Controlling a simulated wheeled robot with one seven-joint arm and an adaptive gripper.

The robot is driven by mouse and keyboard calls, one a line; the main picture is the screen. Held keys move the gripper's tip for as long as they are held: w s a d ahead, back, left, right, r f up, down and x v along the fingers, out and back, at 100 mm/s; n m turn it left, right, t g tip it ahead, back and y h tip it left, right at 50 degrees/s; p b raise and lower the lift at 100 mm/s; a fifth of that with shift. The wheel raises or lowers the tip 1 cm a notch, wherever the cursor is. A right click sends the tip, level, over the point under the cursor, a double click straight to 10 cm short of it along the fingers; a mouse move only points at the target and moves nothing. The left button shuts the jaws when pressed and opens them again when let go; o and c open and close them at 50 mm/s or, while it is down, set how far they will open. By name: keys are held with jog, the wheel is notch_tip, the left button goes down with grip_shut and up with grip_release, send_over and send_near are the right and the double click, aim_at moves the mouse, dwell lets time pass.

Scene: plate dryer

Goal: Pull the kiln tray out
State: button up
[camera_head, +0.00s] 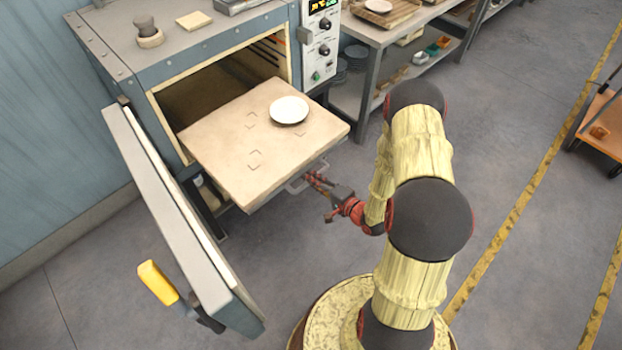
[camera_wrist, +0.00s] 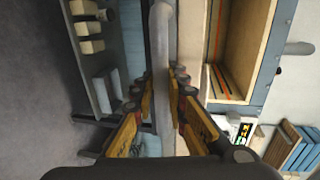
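The kiln tray (camera_head: 225,165) is a flat beige slab, sticking well out of the open kiln (camera_head: 115,60) with its back part still inside. A white plate (camera_head: 289,109) lies on it near the right side. A grey bar handle (camera_head: 300,184) is at the tray's front edge. My gripper (camera_head: 317,180) is at this handle, reaching in from the right. In the wrist view the handle (camera_wrist: 162,60) runs upright between my two fingers (camera_wrist: 162,90), which converge and look shut on it. The exact contact is hard to see.
The kiln door (camera_head: 175,215), with a yellow handle (camera_head: 157,282), hangs open at the left, beside the tray. A control panel (camera_head: 321,40) is right of the opening. A shelf table (camera_head: 390,35) stands behind. The floor in front of the tray, left of my base, is clear.

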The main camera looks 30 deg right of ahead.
jog(key=o, duration=0.4)
jog(key=v, duration=1.2)
dwell(0.6)
